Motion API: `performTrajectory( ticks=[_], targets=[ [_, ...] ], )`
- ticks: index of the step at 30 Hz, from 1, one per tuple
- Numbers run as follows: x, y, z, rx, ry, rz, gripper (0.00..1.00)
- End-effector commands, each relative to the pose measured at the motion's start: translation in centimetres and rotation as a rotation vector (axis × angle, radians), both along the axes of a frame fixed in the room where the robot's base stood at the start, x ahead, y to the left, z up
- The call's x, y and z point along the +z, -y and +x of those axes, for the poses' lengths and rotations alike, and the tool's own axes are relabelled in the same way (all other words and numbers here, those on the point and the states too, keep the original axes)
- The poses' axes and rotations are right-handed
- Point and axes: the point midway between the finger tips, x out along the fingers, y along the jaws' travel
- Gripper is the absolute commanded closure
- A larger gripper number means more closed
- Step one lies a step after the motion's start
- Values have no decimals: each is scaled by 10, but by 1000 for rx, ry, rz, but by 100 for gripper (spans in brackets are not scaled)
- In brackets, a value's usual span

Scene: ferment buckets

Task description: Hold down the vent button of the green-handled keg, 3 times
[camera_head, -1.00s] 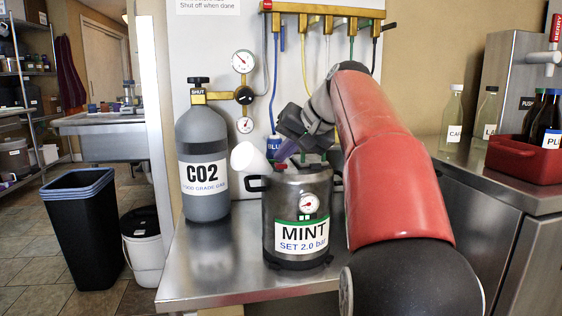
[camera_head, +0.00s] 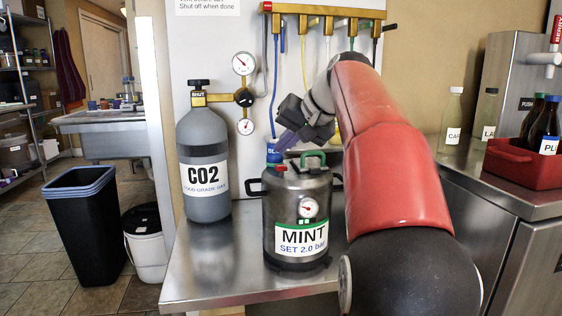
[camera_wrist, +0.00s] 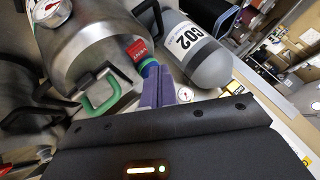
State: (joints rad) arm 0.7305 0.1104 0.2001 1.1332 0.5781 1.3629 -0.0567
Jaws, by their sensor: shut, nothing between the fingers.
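The keg (camera_head: 296,212), labelled MINT, SET 2.0 bar, stands upright on the steel table. Its green handle (camera_head: 313,155) arches over the lid; it also shows in the wrist view (camera_wrist: 100,95). A small red button (camera_head: 281,169) sits on the left part of the lid. A red part with white lettering (camera_wrist: 138,49) shows just past the fingertips in the wrist view. My gripper (camera_head: 280,147) is shut and empty, its purple fingers above the lid, apart from the button in the head view. The fingers (camera_wrist: 153,72) are together in the wrist view.
A grey CO2 cylinder (camera_head: 204,165) with gauges stands left of the keg. A blue labelled item (camera_head: 273,152) is partly hidden behind it. Hoses hang from the brass manifold (camera_head: 325,11). Bottles and a red crate (camera_head: 524,160) are on the right counter. The table front is clear.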

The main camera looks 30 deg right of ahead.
Motion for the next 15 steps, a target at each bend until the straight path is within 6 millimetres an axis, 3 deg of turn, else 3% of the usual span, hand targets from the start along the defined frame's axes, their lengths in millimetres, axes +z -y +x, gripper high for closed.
performTrajectory(
  ticks=[1,9,15],
  targets=[
    [12,0,0,1,0,-1,100],
    [37,-1,0,2,0,0,100],
    [37,0,0,1,0,-1,100]
  ],
)
